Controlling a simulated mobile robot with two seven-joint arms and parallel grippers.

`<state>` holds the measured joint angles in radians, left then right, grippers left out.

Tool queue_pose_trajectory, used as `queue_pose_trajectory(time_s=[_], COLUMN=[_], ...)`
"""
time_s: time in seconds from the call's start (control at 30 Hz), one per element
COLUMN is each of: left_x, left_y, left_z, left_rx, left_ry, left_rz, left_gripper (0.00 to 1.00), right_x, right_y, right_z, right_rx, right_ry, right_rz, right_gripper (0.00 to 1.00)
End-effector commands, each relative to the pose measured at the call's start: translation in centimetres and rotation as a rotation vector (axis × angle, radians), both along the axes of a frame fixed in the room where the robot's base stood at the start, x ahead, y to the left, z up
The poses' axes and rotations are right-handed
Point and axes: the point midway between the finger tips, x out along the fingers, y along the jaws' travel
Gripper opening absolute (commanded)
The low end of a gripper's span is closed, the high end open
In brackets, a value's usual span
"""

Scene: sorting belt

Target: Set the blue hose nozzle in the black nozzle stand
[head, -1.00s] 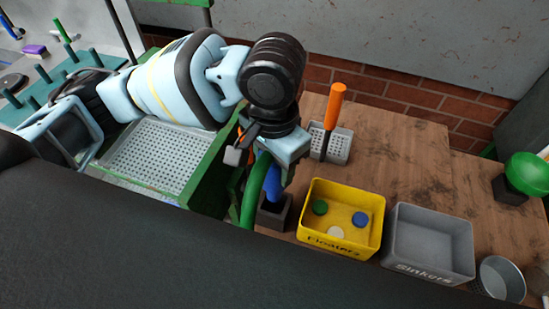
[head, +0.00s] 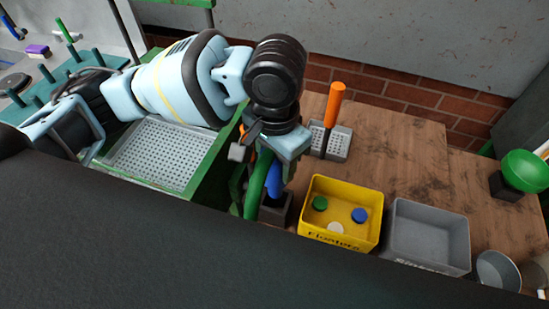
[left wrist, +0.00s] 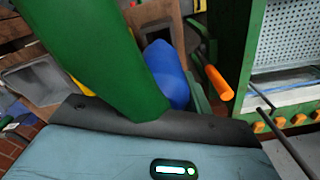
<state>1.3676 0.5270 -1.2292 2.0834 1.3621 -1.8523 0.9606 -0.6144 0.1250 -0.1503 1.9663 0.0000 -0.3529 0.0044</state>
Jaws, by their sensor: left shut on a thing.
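My left gripper (head: 277,164) is shut on the blue hose nozzle (head: 273,181), which points down beneath it. The green hose (head: 256,183) runs down beside the nozzle. The black nozzle stand (head: 278,211) is just below the nozzle, partly hidden by nozzle and hose. I cannot tell whether the nozzle's lower end is inside the stand or in front of it. In the left wrist view the blue nozzle (left wrist: 167,72) shows behind the thick green hose (left wrist: 95,50), which hides much of it. My right gripper is out of view.
A yellow Floaters bin (head: 343,185) with several discs stands right of the stand, then a grey bin (head: 428,213). An orange-handled tool (head: 335,102) stands in a perforated holder (head: 337,146) behind. A green-framed perforated tray (head: 158,153) is on the left.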

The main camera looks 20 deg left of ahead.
Motion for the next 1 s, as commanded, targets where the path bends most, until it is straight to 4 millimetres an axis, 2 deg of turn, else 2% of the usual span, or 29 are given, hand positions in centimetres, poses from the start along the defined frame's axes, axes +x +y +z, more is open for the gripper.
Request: queue_pose_trajectory(time_s=[0.47, 1.0], left_x=[0.0, 0.0], left_y=[0.0, 0.0], left_z=[-0.2, -1.9], left_rx=[0.000, 0.000], left_ry=[0.000, 0.000], left_rz=[0.000, -0.001], left_gripper=[0.33, 0.33], right_x=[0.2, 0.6], right_y=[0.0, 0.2], right_z=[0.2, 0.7], right_rx=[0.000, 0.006], right_ry=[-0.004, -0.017], right_rz=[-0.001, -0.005], right_gripper=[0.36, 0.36])
